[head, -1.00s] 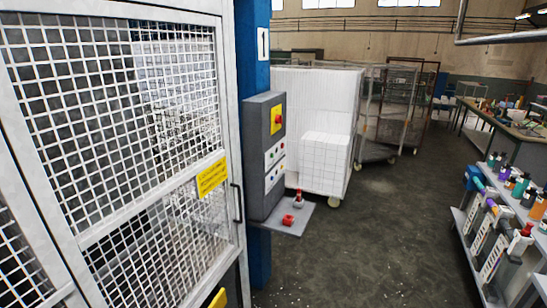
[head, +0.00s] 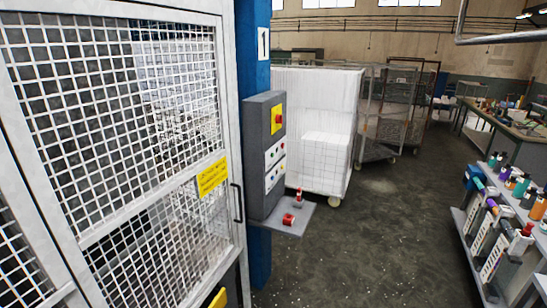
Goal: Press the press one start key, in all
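The press one control box (head: 265,156) is a grey cabinet on the blue post (head: 258,40) that carries a white number 1 plate (head: 263,43). Its front has a red button on a yellow plate (head: 278,119) at the top. Below are two pale panels (head: 275,165) with small buttons, too small to tell which is the start key. A grey shelf (head: 278,229) under the box holds a red object (head: 288,219) and a red-and-white object (head: 298,198). Neither of my grippers is in view.
A white mesh guard door (head: 120,130) with a yellow label (head: 212,176) and a dark handle fills the left. A wheeled cart of white foam (head: 325,130) stands behind the box. A rack of bottles (head: 500,220) stands at right. The floor (head: 385,235) between is clear.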

